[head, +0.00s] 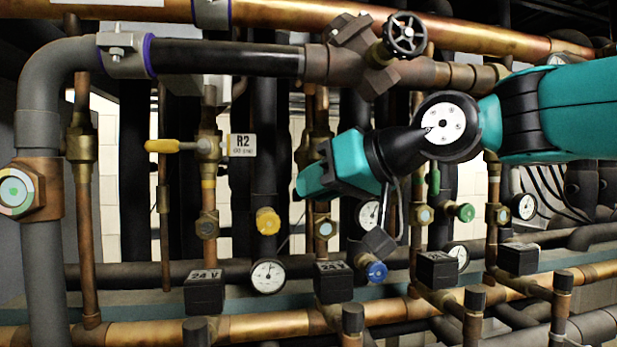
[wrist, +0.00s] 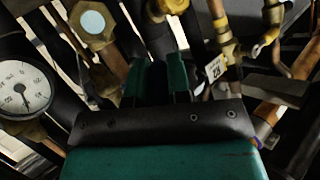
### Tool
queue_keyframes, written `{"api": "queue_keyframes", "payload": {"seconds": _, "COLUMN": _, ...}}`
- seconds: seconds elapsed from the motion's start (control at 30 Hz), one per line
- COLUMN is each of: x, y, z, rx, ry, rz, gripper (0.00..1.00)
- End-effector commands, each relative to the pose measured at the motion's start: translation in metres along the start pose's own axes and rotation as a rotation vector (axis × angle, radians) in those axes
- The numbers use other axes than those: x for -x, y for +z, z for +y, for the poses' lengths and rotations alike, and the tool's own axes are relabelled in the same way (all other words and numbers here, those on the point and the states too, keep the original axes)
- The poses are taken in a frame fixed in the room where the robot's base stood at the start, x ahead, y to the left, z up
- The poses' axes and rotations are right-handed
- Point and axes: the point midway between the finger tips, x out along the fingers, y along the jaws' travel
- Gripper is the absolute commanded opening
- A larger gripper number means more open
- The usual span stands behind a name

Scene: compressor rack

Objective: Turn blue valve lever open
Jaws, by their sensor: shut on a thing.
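My gripper (head: 312,181), teal with a black wrist, reaches in from the right in the head view, in front of a brass valve body (head: 305,150) on a vertical copper pipe. In the wrist view my two teal fingers (wrist: 160,82) stand close together with a dark narrow gap between them. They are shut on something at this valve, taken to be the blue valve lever. The lever itself is hidden by the fingers and hand, so its angle cannot be told.
A black handwheel (head: 404,35) sits above my arm. Below are a yellow knob (head: 267,221), a blue round knob (head: 377,271) and a gauge (head: 268,276). Pipes crowd all sides.

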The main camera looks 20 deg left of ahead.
Motion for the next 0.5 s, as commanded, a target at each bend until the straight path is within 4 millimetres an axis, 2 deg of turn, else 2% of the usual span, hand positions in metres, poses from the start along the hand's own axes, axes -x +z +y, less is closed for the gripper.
{"api": "queue_keyframes", "payload": {"seconds": 0.5, "x": 0.0015, "y": 0.0041, "z": 0.0035, "rx": 0.068, "ry": 0.039, "rz": -0.060, "gripper": 0.00}}
